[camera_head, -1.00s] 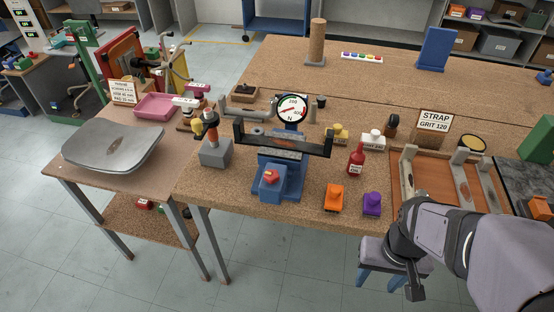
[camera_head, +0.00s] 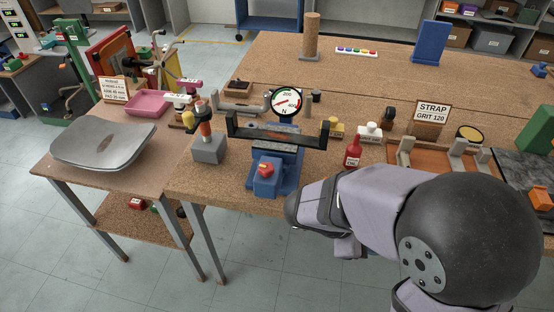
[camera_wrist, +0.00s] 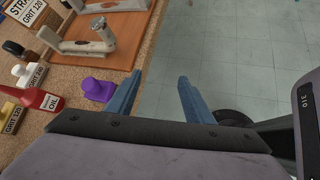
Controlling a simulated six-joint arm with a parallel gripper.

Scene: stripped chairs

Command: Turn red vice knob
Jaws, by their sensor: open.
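The blue vice (camera_head: 289,180) stands at the front edge of the wooden workbench, with a dark bar across its top. Its red knob (camera_head: 266,169) sits on the blue front block and faces the front. My gripper (camera_wrist: 160,76) shows in the wrist view with its two blue fingers apart and nothing between them. It points over the floor just off the bench edge, beside a purple knob-like block (camera_wrist: 98,88). In the head view my arm hides the gripper, to the right of the vice and apart from it. The vice is outside the wrist view.
A red bottle (camera_head: 353,151) stands right of the vice. A round gauge (camera_head: 286,102) rises behind it. A grey block with an orange-and-black handle (camera_head: 209,148) stands left. A wooden tray (camera_head: 380,171) lies right, partly behind my arm. The floor in front is open.

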